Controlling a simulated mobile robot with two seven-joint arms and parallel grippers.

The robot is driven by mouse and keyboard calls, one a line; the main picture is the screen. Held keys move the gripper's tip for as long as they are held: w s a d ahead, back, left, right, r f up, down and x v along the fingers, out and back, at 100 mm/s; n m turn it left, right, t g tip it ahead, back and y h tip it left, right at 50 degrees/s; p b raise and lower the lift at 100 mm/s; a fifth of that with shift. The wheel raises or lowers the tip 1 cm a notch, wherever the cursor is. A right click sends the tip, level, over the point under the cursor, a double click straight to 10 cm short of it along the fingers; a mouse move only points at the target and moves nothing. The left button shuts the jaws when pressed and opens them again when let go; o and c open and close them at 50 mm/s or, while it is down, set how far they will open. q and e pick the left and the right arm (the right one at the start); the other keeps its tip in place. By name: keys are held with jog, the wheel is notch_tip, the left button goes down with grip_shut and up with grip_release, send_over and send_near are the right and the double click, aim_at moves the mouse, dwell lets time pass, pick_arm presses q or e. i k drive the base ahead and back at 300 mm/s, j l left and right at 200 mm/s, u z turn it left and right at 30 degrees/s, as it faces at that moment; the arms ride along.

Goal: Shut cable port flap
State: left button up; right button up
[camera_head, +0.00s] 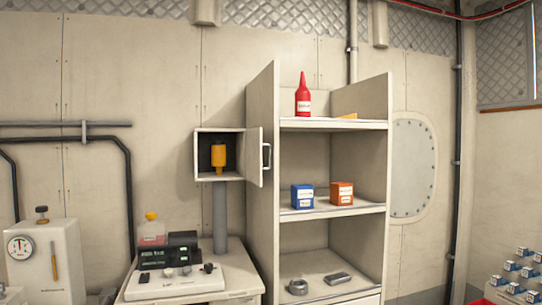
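A small square box (204,140) on a grey post is mounted at the wall, left of the shelf unit. Its flap (254,158), a pale panel with a metal bar handle (266,156), stands open at the box's right side, swung outward. I take this to be the cable port flap. An orange-yellow fitting (218,156) shows inside the open box. Neither of my grippers can be made out in this view.
The shelf unit (262,220) stands close right of the flap, holding a red bottle (303,97), a blue box (302,196) and an orange box (341,193). Below the port, a bench (200,283) carries a dark display device (166,254). Several small items (512,266) stand lower right.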

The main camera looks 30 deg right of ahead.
aim_at(254, 144)
jog(key=k+l, duration=0.1)
jog(key=l, duration=2.05)
jog(key=k+u, duration=0.05)
